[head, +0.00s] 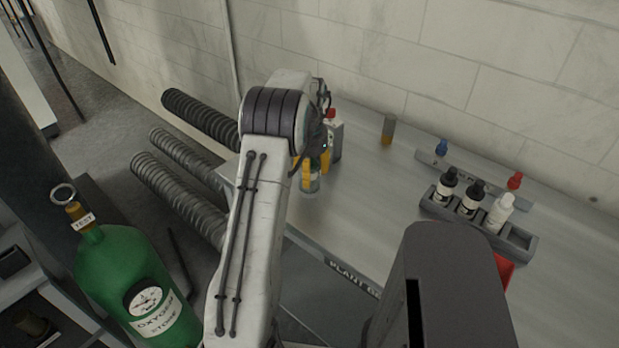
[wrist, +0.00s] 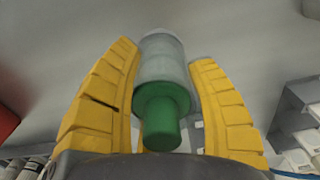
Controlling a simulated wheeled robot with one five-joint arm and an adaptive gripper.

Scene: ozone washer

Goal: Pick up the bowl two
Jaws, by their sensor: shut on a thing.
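My gripper (head: 311,168) is at the left part of the grey bench, partly hidden by my own arm in the head view. Its yellow fingers are shut on a small clear glass container with a green stem or cap (wrist: 165,105), which also shows between the fingers in the head view (head: 312,184). In the wrist view the green end points toward my palm (wrist: 165,155) and the clear part lies between the fingertips. I cannot tell whether its base touches the bench. I see nothing shaped like an open bowl.
A grey rack (head: 515,238) holds dropper bottles and a white bottle. Behind it, a strip holds blue-capped (head: 440,147) and red-capped (head: 515,181) items. A small orange-grey vial (head: 388,130) stands near the wall. A white box (head: 337,140) is close behind my gripper. The bench middle is clear.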

